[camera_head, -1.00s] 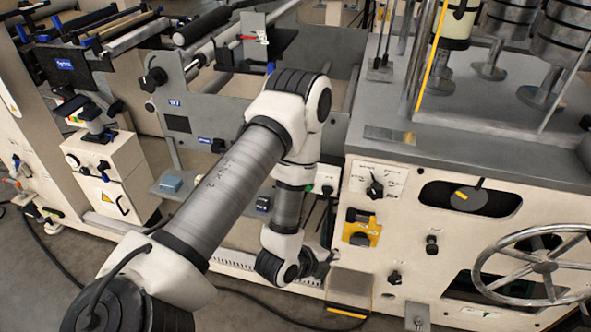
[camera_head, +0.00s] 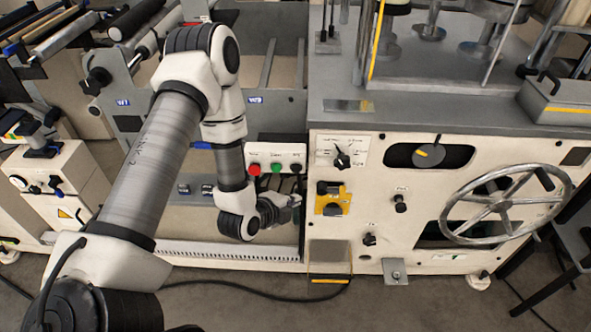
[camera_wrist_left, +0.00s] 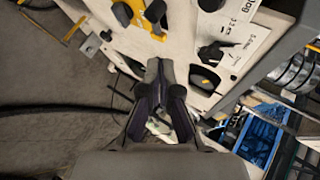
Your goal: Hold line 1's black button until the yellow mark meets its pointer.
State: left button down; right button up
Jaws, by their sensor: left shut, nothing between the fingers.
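A small white button box (camera_head: 275,154) carries a red button (camera_head: 254,169), a green button (camera_head: 276,168) and a black button (camera_head: 296,168). Its labels are too small to read. In the oval window right of it, a black disc (camera_head: 440,158) has a yellow mark (camera_head: 424,153) on its left part. A thin pointer (camera_head: 437,140) shows at the disc's top; the mark is apart from it. My left gripper (camera_head: 292,203) is just below the button box, partly hidden by its wrist. In the wrist view its fingers (camera_wrist_left: 157,72) are shut and empty. My right gripper is out of view.
The cream panel holds a selector knob (camera_head: 342,158), a yellow-and-black fitting (camera_head: 333,198), small black knobs (camera_head: 400,203) and a large handwheel (camera_head: 503,204). A grey step-like box (camera_head: 329,256) juts out below. A dark cable lies on the floor.

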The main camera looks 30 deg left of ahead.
aim_at(296, 168)
pick_arm(q)
jog(key=w+a, duration=0.3)
jog(key=w, duration=0.3)
jog(key=shift+w+a, duration=0.15)
jog(key=shift+a, duration=0.25)
dwell(1.0)
jog(key=shift+w+a+p, duration=0.25)
jog(key=shift+w+p, duration=0.1)
jog(key=shift+p, duration=0.1)
jog(key=shift+w+a, duration=0.25)
jog(key=shift+w, duration=0.2)
dwell(1.7)
dwell(1.4)
jog(key=shift+s+d+p, duration=0.4)
jog(key=shift+s+d, duration=0.1)
jog(key=shift+s, duration=0.3)
